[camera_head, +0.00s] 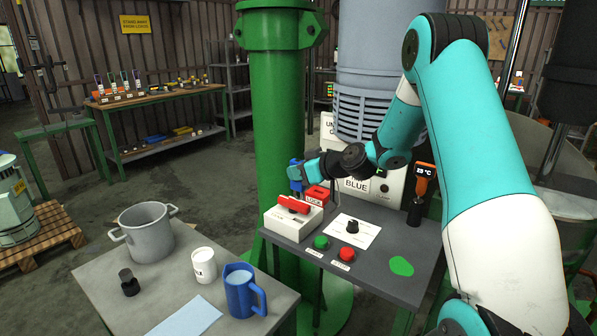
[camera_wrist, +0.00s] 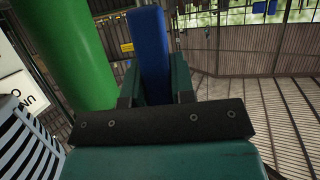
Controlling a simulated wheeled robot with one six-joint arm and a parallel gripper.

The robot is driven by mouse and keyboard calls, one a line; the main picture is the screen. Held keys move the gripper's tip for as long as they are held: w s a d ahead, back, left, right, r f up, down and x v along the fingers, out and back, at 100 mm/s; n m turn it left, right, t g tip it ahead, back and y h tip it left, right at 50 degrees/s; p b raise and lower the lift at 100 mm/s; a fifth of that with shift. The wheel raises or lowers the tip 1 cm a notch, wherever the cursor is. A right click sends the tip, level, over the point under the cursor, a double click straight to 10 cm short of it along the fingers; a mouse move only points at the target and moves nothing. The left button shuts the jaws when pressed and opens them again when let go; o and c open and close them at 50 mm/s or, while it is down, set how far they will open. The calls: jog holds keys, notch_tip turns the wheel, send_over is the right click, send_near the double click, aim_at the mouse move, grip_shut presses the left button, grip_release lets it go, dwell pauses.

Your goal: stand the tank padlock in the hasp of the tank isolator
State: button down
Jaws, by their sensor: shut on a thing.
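My gripper (camera_head: 297,177) is shut on a blue block-shaped body, which I take to be the tank padlock (camera_head: 294,185). In the wrist view the padlock (camera_wrist: 150,50) stands between the two teal fingers (camera_wrist: 155,85); no shackle can be made out. The tank isolator (camera_head: 283,223) appears to be the white box with a red handle (camera_head: 294,204) on the dark bench. The gripper and padlock are above and behind it in the head view. The hasp cannot be made out, and whether the padlock touches anything cannot be told.
A red box marked LOCK (camera_head: 316,195) is close beside the gripper. A thick green column (camera_head: 281,110) rises just left. Green (camera_head: 320,242) and red (camera_head: 347,254) buttons, a white sheet with a black knob (camera_head: 353,227) and an orange-and-black device (camera_head: 421,190) are on the bench.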

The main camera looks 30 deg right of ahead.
aim_at(299, 192)
jog(key=shift+s+f+b, duration=0.1)
jog(key=shift+f+b, duration=0.15)
jog(key=shift+b, duration=0.3)
notch_tip(299, 192, down, 5)
jog(key=b, duration=0.5)
jog(key=shift+f, duration=0.15)
jog(key=shift+b, duration=1.15)
dwell(0.8)
jog(key=shift+f+b, duration=2)
jog(key=shift+b, duration=0.2)
jog(key=shift+r+p, duration=0.8)
jog(key=shift+r, duration=0.9)
